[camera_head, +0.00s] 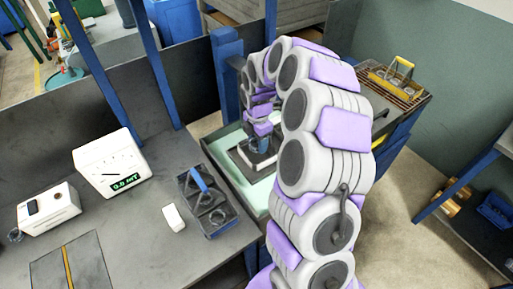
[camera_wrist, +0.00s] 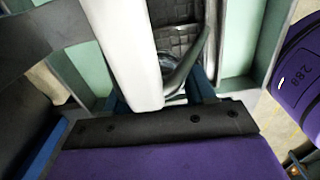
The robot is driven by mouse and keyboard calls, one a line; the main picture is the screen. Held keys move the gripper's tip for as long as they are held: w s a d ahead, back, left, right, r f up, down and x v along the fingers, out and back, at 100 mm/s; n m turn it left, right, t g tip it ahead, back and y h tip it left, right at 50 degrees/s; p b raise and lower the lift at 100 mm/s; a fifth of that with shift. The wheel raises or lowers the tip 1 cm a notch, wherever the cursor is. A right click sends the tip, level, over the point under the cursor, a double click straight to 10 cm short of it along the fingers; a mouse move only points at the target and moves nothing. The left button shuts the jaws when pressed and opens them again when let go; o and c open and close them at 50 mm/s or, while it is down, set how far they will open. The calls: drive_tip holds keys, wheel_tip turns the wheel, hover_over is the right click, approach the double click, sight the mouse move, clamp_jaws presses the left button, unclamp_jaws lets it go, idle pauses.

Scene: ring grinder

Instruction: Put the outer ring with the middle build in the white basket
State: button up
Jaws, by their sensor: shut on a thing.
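My gripper (camera_head: 262,143) reaches down inside the pale green machine tray, over a dark square plate (camera_head: 243,160). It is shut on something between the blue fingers. In the wrist view a curved grey metal piece (camera_wrist: 190,68) shows by the blue fingers (camera_wrist: 203,86); it may be the ring, but I cannot tell its full shape. A white bar (camera_wrist: 128,50) hides part of that area. A dark tray (camera_head: 225,229) on the left table holds round ring-like parts and a blue piece. I cannot pick out a white basket in either view.
The pale green tray (camera_head: 216,152) has raised walls around my gripper. A white gauge (camera_head: 108,160), a white box (camera_head: 48,208) and a small white block (camera_head: 174,218) stand on the grey table. A blue post (camera_head: 228,70) rises close behind my arm.

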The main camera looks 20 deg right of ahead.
sight(254, 156)
drive_tip(key=f, duration=0.1)
drive_tip(key=a+f+b, duration=0.1)
drive_tip(key=f, duration=0.1)
drive_tip(key=shift+a+f, duration=0.25)
drive_tip(key=shift+f, duration=0.05)
drive_tip(key=shift+a+r, duration=0.15)
drive_tip(key=shift+a, duration=0.3)
drive_tip(key=shift+d+f, duration=0.35)
drive_tip(key=shift+d, duration=0.4)
drive_tip(key=shift+f, duration=0.3)
drive_tip(key=shift+a, duration=0.15)
drive_tip(key=o, duration=1.2)
drive_tip(key=shift+a, duration=0.3)
drive_tip(key=shift+d, duration=0.15)
